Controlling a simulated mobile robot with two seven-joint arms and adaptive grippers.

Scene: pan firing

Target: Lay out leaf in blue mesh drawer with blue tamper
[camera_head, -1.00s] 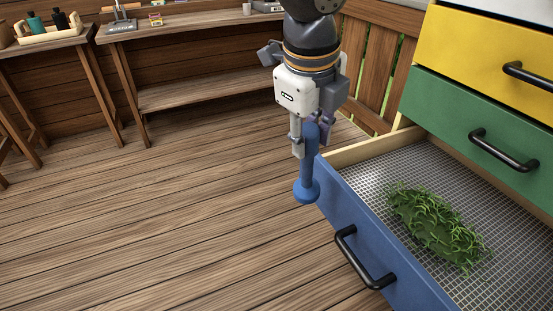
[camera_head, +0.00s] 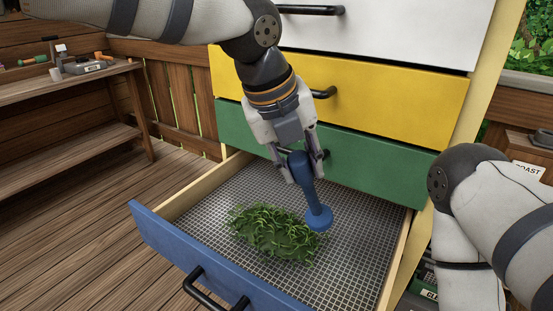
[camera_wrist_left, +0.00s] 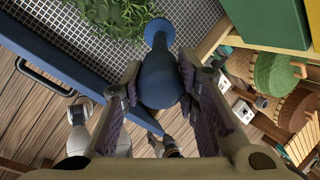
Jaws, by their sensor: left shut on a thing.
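The blue mesh drawer (camera_head: 160,226) is pulled out, with a wire mesh floor and a black handle. The green leaf (camera_head: 270,236) lies in one heap on the mesh, near the middle. My left gripper (camera_head: 303,168) is shut on the blue tamper (camera_head: 305,180) and holds it tilted, its round foot just right of the heap in the picture. I cannot tell if the foot touches the mesh. In the left wrist view the tamper (camera_wrist_left: 160,75) sits between the fingers, and the leaf (camera_wrist_left: 112,16) shows beyond. My right arm is at the right edge; its gripper is out of view.
The green drawer (camera_head: 370,163), yellow drawer (camera_head: 400,95) and white drawer (camera_head: 400,30) above are shut. A wooden workbench (camera_head: 90,82) with small tools stands at the left. Bare mesh surrounds the heap. The plank floor at left is clear.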

